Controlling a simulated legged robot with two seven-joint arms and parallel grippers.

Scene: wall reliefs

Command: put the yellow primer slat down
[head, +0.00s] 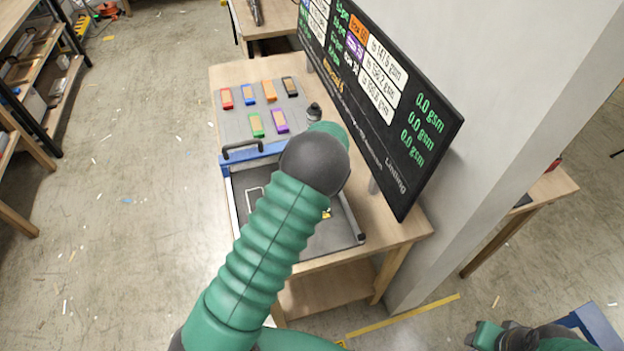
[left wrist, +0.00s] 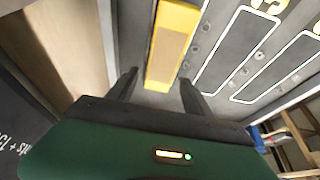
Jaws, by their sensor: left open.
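The yellow primer slat (left wrist: 172,45) has a tan face and lies on a dark grey surface in the left wrist view, beside white outlined slots (left wrist: 235,50). My left gripper (left wrist: 158,84) is open, with one finger on each side of the slat's near end. I cannot tell whether the fingers touch it. In the head view my green left arm covers the gripper and much of the dark tray (head: 240,195); only a small yellow patch shows beside the arm. A green part of my right arm shows at the lower right, with no jaws visible.
A large screen (head: 390,110) stands along the table's right side.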

